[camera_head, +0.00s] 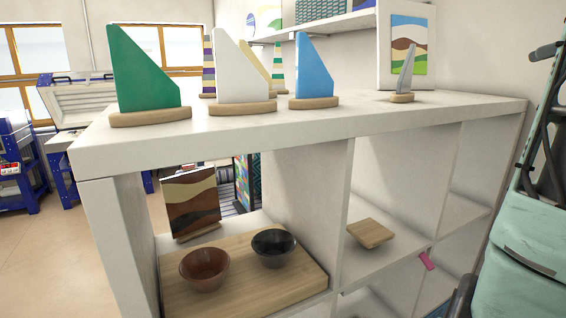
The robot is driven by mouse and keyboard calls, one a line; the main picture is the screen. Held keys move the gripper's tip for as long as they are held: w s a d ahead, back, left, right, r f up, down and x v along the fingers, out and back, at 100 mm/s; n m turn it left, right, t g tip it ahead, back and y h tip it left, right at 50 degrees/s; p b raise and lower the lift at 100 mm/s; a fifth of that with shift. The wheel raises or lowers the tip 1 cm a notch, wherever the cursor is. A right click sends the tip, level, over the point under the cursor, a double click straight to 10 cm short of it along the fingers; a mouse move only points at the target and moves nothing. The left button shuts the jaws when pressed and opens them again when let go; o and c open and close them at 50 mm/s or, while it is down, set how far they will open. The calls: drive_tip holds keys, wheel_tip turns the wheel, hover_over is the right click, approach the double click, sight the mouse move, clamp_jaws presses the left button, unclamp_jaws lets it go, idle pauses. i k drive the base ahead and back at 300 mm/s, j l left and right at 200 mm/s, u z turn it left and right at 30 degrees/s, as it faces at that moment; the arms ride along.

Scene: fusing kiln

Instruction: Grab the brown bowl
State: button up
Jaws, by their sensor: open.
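The brown bowl (204,268) is reddish-brown and glossy. It stands upright and looks empty, on the left part of a light wooden board (280,293) in the lower left compartment of a white shelf unit. A dark, nearly black bowl (273,247) stands on the same board, just right of and behind it, with a small gap between them. Nothing covers the brown bowl in this view. I cannot make out my gripper or its fingers anywhere in the picture.
The white shelf (360,118) has a thick top and upright dividers around the compartment. A brown layered panel (191,203) stands behind the bowls. A wooden square (370,233) lies in the neighbouring compartment. A mint-green object (520,270) with black tubing fills the right edge.

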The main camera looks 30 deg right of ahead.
sight(204, 270)
drive_tip(key=k, duration=1.25)
